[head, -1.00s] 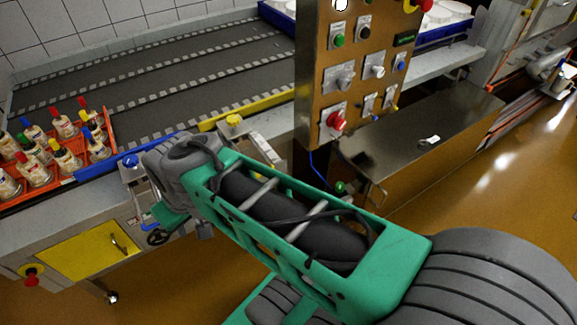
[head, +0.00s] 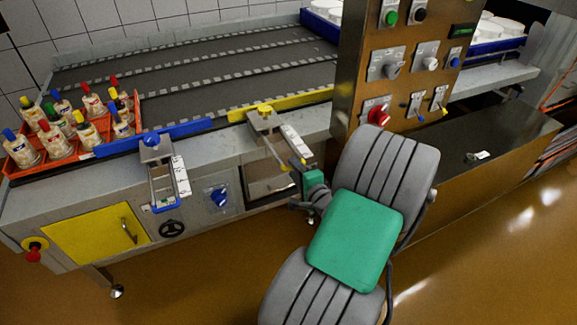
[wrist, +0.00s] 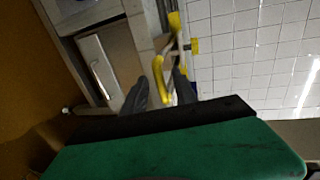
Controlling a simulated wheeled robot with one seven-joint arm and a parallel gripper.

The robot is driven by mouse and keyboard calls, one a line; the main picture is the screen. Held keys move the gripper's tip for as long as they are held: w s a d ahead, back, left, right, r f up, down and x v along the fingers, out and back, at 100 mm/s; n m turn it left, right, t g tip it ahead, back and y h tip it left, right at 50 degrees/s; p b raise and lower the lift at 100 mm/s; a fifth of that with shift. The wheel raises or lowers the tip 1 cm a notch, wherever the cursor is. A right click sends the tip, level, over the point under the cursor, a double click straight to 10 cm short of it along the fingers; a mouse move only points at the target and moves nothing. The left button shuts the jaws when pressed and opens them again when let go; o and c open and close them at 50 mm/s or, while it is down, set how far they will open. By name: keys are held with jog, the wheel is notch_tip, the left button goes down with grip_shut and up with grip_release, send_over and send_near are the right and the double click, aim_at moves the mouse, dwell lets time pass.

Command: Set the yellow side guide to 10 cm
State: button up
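The yellow side guide (head: 300,101) is a yellow bar along the conveyor's front edge, with a yellow knob (head: 265,109) on its bracket. A white scale strip (head: 295,140) runs along the bracket; its reading is too small to tell. In the wrist view, a yellow handle (wrist: 158,82) at the bracket's outer end shows between my gripper's two dark fingers (wrist: 160,92). The fingers stand apart, with gaps beside the handle. In the head view my gripper (head: 298,167) is at the outer end of the bracket, partly hidden by my arm.
A blue side guide (head: 180,135) with its own scale is to the left. An orange crate (head: 75,157) of bottles stands at the conveyor's left. A control panel (head: 352,85) with a red button (head: 379,115) rises close to the right.

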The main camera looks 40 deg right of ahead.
jog(key=x, duration=0.4)
jog(key=shift+w, duration=0.35)
jog(key=shift+c, duration=0.4)
grip_shut()
dwell(0.6)
